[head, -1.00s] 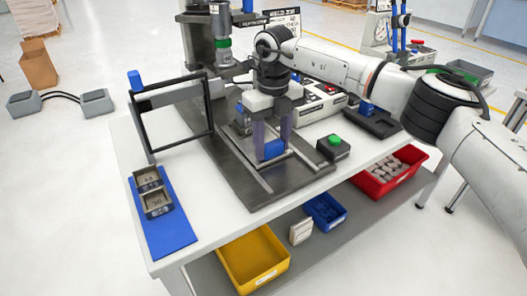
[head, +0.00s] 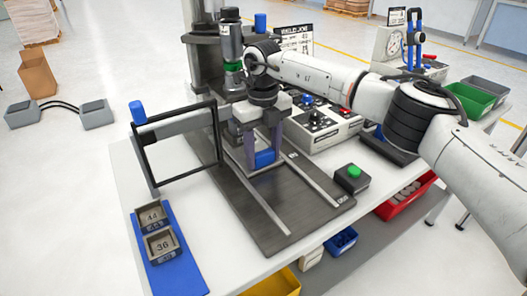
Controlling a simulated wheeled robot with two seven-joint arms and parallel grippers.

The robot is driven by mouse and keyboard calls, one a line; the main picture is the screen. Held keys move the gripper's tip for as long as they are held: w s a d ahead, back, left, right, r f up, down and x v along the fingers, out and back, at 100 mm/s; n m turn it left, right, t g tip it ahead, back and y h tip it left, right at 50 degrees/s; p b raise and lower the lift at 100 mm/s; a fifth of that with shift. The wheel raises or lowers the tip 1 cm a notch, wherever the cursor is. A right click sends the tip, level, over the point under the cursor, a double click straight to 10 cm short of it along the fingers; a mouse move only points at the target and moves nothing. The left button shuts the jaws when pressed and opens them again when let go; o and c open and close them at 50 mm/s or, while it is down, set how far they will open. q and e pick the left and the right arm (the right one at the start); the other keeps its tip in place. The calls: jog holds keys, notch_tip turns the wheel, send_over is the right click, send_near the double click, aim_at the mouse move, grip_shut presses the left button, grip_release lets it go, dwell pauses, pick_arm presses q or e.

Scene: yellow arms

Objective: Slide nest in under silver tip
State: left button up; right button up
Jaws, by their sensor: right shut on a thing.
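A blue block (head: 264,158), seemingly the nest's handle, sits between the fingers of my right gripper (head: 263,150), which is shut on it. The nest body behind it is mostly hidden by the gripper and wrist. The block is between two light rails on the dark base plate (head: 265,222), toward the rear of the plate. The press head (head: 231,42) with a green ring stands just behind and left of my wrist. Its silver tip is largely hidden, so I cannot tell whether the nest is under it. My left gripper is not in view.
A black-framed guard (head: 180,180) stands left of the rails. Two small marked trays (head: 158,232) sit on a blue mat (head: 180,278) at front left. A green button box (head: 352,178) is right of the plate. The front of the rails is clear.

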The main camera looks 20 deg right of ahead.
jog(key=o, duration=1.4)
jog(key=shift+w+r, duration=0.15)
jog(key=shift+w, duration=0.15)
jog(key=shift+o, duration=0.5)
notch_tip(320, 180, up, 10)
jog(key=shift+b, duration=0.3)
jog(key=shift+r, duration=0.1)
